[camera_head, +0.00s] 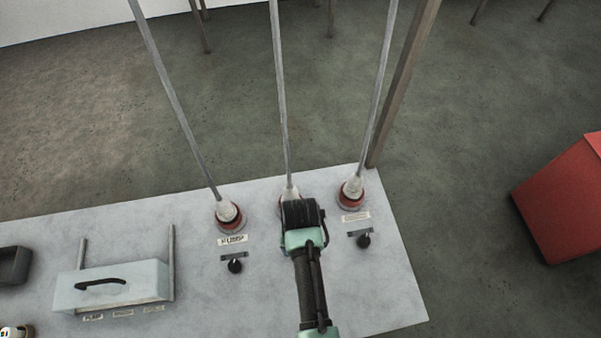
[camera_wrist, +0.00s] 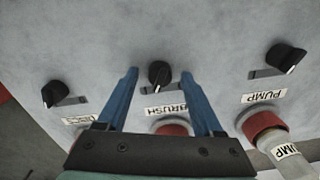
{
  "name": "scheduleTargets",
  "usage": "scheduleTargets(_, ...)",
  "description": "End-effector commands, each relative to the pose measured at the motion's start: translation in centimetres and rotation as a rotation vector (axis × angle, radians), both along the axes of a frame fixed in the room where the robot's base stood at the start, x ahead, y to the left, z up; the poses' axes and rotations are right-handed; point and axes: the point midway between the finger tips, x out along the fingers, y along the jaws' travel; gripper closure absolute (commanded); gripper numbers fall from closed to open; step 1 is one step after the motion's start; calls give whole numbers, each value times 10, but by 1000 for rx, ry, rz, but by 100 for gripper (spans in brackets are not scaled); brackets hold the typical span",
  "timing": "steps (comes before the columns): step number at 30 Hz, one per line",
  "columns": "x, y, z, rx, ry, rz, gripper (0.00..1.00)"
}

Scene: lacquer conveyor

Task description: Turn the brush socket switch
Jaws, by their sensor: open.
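The brush socket switch (camera_wrist: 159,74) is a small black knob on the grey panel, shown in the middle of the wrist view. The BRUSH label (camera_wrist: 166,110) is beside it, partly covered by a finger, and the red brush socket (camera_wrist: 172,129) is partly hidden behind my gripper. My gripper (camera_wrist: 158,72) is open, its two blue fingers on either side of the knob with gaps showing. I cannot tell how far the tips are from the panel. In the head view my gripper (camera_head: 303,213) covers the brush knob and most of its socket.
The pump knob (camera_wrist: 287,57) is at right in the wrist view; another knob (camera_wrist: 54,94) is at left. Cables rise from the sockets. A pale box with a handle (camera_head: 112,285) is left on the panel (camera_head: 385,295). A red box (camera_head: 560,200) is off to the right.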

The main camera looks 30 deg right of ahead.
Motion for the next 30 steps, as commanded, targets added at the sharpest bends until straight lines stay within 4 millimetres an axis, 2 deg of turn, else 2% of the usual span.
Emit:
scheduleTargets(9, 0, 0, -3, -1, -2, 1, 32)
scheduleTargets(11, 0, 0, -3, -1, -2, 1, 41)
scheduleTargets(21, 0, 0, -2, -1, -1, 0, 100)
scheduleTargets(30, 0, 0, -2, -1, -1, 16, 100)
